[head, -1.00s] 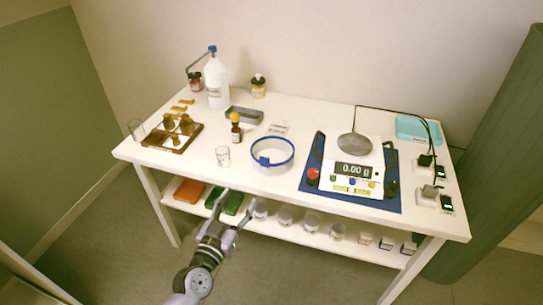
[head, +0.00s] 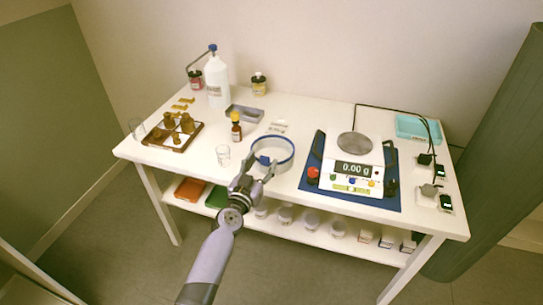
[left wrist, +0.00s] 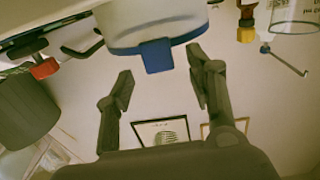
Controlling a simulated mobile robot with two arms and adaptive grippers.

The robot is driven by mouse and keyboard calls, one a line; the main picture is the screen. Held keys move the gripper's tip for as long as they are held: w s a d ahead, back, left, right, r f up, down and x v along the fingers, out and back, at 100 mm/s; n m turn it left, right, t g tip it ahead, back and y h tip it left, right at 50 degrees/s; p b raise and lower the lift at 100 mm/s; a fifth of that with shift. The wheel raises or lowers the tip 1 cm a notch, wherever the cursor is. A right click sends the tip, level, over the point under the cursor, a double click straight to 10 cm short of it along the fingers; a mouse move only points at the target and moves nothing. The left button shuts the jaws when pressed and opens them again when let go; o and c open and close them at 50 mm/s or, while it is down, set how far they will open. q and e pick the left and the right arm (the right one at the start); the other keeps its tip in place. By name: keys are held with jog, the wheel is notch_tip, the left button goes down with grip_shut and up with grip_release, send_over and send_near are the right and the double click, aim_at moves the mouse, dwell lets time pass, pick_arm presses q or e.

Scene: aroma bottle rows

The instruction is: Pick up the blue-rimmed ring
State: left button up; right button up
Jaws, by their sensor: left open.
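The blue-rimmed ring (head: 286,163) is a round, clear-white band with a blue rim and a blue tab. It lies on the white table at the middle of the front edge. In the left wrist view the ring (left wrist: 118,30) is at the top, with its blue tab (left wrist: 156,55) facing my gripper. My left gripper (head: 261,168) is open and empty at the ring's near side and overlaps its front in the head view. In the left wrist view the left gripper (left wrist: 159,66) has its fingers spread to either side of the tab.
A scale (head: 352,178) on a blue mat (head: 312,178) is close on the right. A grey tray (head: 245,114) lies behind. Several jars sit on the lower shelf.

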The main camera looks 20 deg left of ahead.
pick_arm(q)
jog(key=shift+w, duration=0.55)
jog(key=shift+s, duration=0.1)
jog(key=shift+c, duration=0.6)
grip_shut()
